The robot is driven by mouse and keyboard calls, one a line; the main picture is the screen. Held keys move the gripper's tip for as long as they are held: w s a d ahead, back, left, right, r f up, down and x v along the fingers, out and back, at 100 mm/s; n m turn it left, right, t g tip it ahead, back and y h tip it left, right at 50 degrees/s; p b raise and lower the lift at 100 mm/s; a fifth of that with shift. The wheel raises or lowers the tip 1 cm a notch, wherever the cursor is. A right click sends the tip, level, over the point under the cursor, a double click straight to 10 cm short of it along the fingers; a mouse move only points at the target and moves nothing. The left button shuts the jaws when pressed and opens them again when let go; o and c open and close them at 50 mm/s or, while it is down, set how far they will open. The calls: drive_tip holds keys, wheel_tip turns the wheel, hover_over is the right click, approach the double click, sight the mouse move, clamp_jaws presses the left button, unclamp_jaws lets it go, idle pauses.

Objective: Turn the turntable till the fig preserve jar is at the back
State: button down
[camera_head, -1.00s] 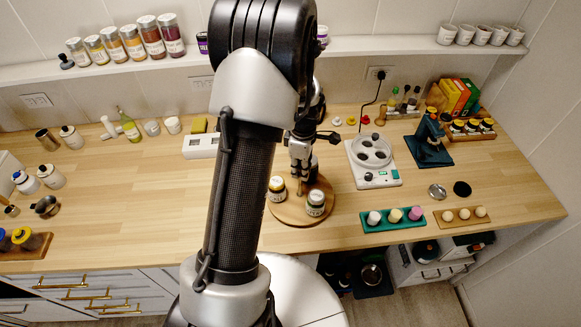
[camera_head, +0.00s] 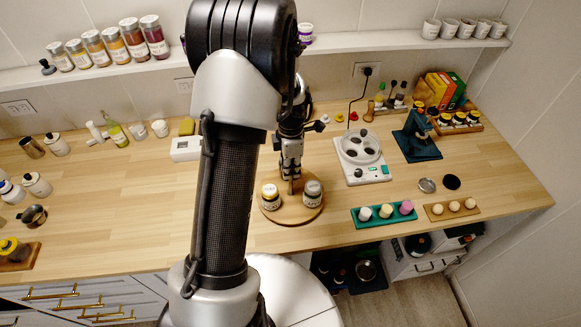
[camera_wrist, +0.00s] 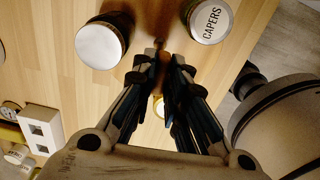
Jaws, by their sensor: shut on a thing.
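The turntable (camera_head: 291,215) is a round wooden disc near the counter's front edge. A jar with a yellowish top (camera_head: 270,196) stands on its left side and a grey-topped jar (camera_head: 313,193) on its right. My gripper (camera_head: 291,173) reaches down over the disc between and behind these jars. In the wrist view its fingers (camera_wrist: 160,62) are closed on a small upright wooden peg (camera_wrist: 158,43). A lid reading CAPERS (camera_wrist: 210,20) is at upper right there, and a jar with a plain pale lid (camera_wrist: 102,42) at upper left. I cannot read which jar is fig preserve.
A white appliance (camera_head: 362,158) and a teal tray with several small pots (camera_head: 385,216) stand to the right. A white box (camera_head: 186,149) and a green bottle (camera_head: 117,135) are at the back left.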

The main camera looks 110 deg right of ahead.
drive_tip(key=shift+n, duration=0.4)
idle(0.3)
drive_tip(key=c, duration=1.6)
unclamp_jaws()
drive_tip(key=shift+r, duration=0.1)
wheel_tip(320, 180, up, 12)
